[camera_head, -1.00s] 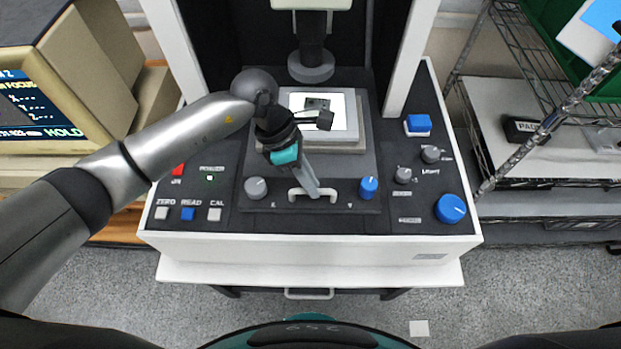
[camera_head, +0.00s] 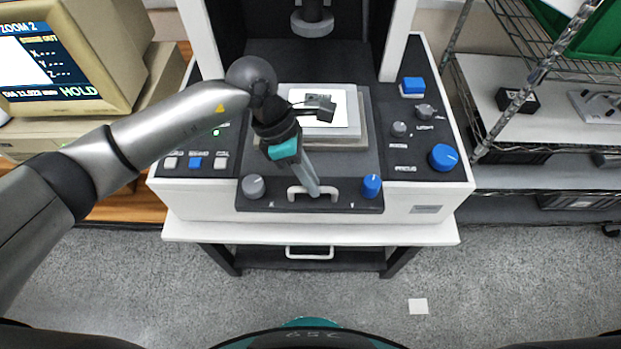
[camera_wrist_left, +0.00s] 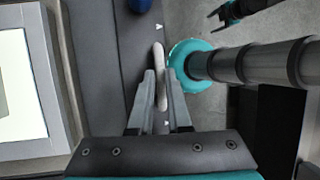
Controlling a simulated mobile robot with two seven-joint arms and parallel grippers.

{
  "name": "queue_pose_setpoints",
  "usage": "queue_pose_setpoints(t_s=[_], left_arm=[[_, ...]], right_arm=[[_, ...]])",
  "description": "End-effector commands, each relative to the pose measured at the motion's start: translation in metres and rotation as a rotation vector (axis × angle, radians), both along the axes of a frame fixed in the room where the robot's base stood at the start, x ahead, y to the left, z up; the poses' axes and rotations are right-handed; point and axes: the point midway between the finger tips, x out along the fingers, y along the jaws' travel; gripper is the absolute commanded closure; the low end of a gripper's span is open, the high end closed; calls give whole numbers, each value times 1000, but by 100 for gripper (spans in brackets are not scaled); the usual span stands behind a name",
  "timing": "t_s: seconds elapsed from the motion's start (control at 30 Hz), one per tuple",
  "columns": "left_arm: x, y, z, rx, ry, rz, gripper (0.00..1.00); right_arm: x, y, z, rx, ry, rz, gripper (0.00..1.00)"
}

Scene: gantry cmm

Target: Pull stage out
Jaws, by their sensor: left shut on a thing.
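The stage (camera_head: 330,203) is a dark plate with a grey knob (camera_head: 253,186), a blue knob (camera_head: 371,186) and a white handle (camera_head: 293,192) on its front part. My left gripper (camera_head: 314,192) reaches down and is shut on the handle. In the left wrist view the left fingers (camera_wrist_left: 163,85) stand on either side of the pale handle bar (camera_wrist_left: 160,62). My right gripper (camera_wrist_left: 222,15) shows small at the top of that view, its fingers seemingly apart, with nothing visible between them.
A bright glass plate (camera_head: 340,121) sits on the stage under the probe column (camera_head: 312,20). A monitor (camera_head: 60,60) stands at left, a wire rack (camera_head: 500,110) at right. The white bench ledge (camera_head: 310,233) and its lower handle (camera_head: 309,253) lie in front, with open floor before them.

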Motion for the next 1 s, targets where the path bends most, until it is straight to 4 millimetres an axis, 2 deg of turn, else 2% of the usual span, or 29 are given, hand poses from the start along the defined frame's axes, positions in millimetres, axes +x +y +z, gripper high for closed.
queue_pose_setpoints(t_s=[0.23, 0.27, 0.5, 0.8, 1.0], left_arm=[[3, 0, 2, -1, -8, 4, 100], [3, 0, 2, -1, -8, 4, 81], [3, 0, 1, -1, -7, 3, 54], [3, 1, 4, -1, -7, 3, 54], [9, 12, 28, 0, -11, 4, 54]], right_arm=[[11, 0, 1, 0, -16, 0, 28], [13, 1, 1, 1, -19, 0, 28], [16, 1, 1, 1, -24, 0, 28], [10, 0, 1, 1, -16, 0, 28], [9, 0, -2, 1, -13, 0, 28]])
